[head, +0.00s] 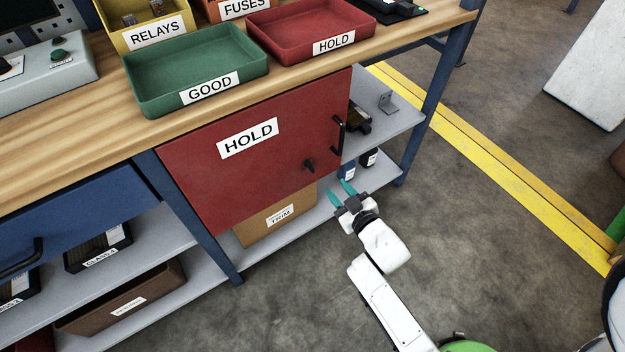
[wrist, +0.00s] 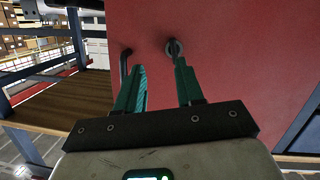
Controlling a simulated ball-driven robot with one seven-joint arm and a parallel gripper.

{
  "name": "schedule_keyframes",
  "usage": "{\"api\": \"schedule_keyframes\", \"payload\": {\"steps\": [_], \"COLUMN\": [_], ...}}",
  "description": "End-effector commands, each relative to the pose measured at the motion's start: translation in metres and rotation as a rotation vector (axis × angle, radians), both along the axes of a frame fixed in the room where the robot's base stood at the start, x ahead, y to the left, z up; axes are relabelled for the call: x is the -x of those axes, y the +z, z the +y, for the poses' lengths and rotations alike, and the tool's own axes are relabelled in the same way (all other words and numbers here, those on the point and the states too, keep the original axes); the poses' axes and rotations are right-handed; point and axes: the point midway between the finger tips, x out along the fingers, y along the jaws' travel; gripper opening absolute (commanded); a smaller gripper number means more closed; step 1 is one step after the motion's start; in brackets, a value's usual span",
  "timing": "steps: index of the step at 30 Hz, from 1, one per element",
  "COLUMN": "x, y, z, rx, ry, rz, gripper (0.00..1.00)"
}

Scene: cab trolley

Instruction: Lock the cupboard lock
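The red cupboard (head: 215,170) hangs under the bench with its HOLD-labelled door looking shut. Its lock (head: 309,166) is a small dark knob low on the door, left of the black handle (head: 339,136). In the wrist view the lock (wrist: 174,47) shows just beyond the right fingertip, and the handle (wrist: 125,66) is left of the left finger. Which way the lock is turned is too small to tell. My gripper (head: 340,190) is open and empty, its teal fingers pointing towards the door, below and right of the lock. The open fingers also fill the wrist view's middle (wrist: 160,72).
A cardboard TRIM box (head: 275,222) stands under the cupboard. Grey shelves (head: 395,125) with a bracket and bottles lie to its right. A blue bench leg (head: 195,215) stands left. Green (head: 150,105) and red (head: 280,45) trays are on the bench. The floor in front is clear.

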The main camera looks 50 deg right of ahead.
Motion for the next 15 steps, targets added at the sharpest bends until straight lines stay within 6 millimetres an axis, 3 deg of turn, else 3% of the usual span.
{"api": "schedule_keyframes", "payload": {"steps": [1,3,11,15], "x": [0.000,0.000,-0.002,-0.015], "y": [-0.010,-0.012,-0.011,-0.010], "z": [0.000,0.002,0.010,0.006], "rx": [0.019,0.043,0.079,0.081], "ry": [0.016,0.044,0.101,0.101], "rz": [-0.041,-0.097,-0.195,-0.199], "gripper": [0.37,0.37,0.37,0.37]}}
